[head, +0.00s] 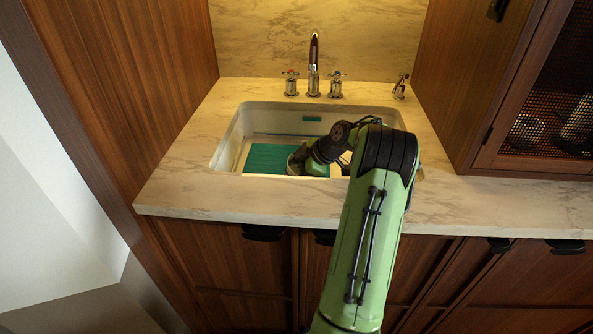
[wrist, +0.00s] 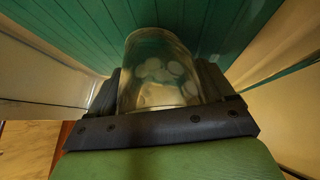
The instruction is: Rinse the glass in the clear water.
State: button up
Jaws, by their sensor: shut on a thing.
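A clear glass (wrist: 158,75) stands between the two dark fingers of my gripper (wrist: 160,88) in the wrist view. Pale round spots show on or through its wall; I cannot tell whether they are suds or a pattern. My gripper is shut on the glass. In the head view my gripper (head: 299,158) is down inside the white sink (head: 232,135), mostly hidden by my arm, and the glass cannot be made out there. A teal ribbed surface (head: 268,158) lies in the sink, and it also shows behind the glass in the wrist view (wrist: 215,25). I cannot make out a water surface.
A chrome faucet (head: 314,65) stands behind the sink, between two cross handles (head: 291,84) (head: 336,84). A small chrome fitting (head: 400,86) is at the right. The marble counter (head: 500,205) is bare to the right. A wooden cabinet with a mesh door (head: 540,100) hangs above it.

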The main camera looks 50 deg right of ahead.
jog(key=w+a, duration=0.1)
jog(key=w, duration=0.1)
jog(key=w+a+b, duration=0.1)
jog(key=a, duration=0.1)
jog(key=shift+w, duration=0.4)
jog(key=shift+s+d+r+p, duration=0.1)
jog(key=shift+s+d+p, duration=0.1)
jog(key=shift+s+d, duration=0.7)
jog(key=shift+s+d+p, duration=0.15)
jog(key=shift+s+d, duration=0.5)
jog(key=shift+s, duration=0.45)
notch_tip(320, 180, up, 22)
jog(key=p, duration=1.7)
